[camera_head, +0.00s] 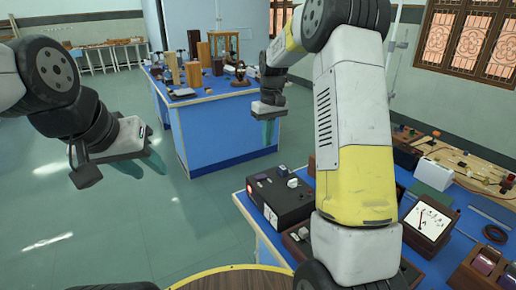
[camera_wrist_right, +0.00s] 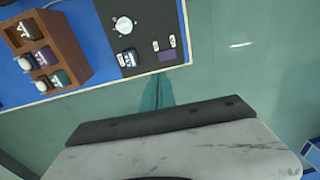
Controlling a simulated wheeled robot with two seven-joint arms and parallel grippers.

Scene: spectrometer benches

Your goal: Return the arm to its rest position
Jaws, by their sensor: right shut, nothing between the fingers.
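My right arm reaches across the middle and right of the head view, with a white and yellow link over the near bench. My right gripper (camera_head: 268,130) hangs over the floor between the two blue benches, its teal fingers pointing down. In the right wrist view its fingers (camera_wrist_right: 159,92) are together and empty, over the floor beside a bench edge. My left gripper (camera_head: 146,166) is at the left over open floor, its teal fingers apart and nothing seen between them.
The near blue bench (camera_head: 464,250) carries a black instrument box (camera_head: 280,196), a white-faced meter (camera_head: 428,220) and other apparatus, partly hidden by my right arm. The far blue bench (camera_head: 225,125) holds wooden blocks and a glass-sided case (camera_head: 223,46). Green floor (camera_head: 110,225) is clear at left.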

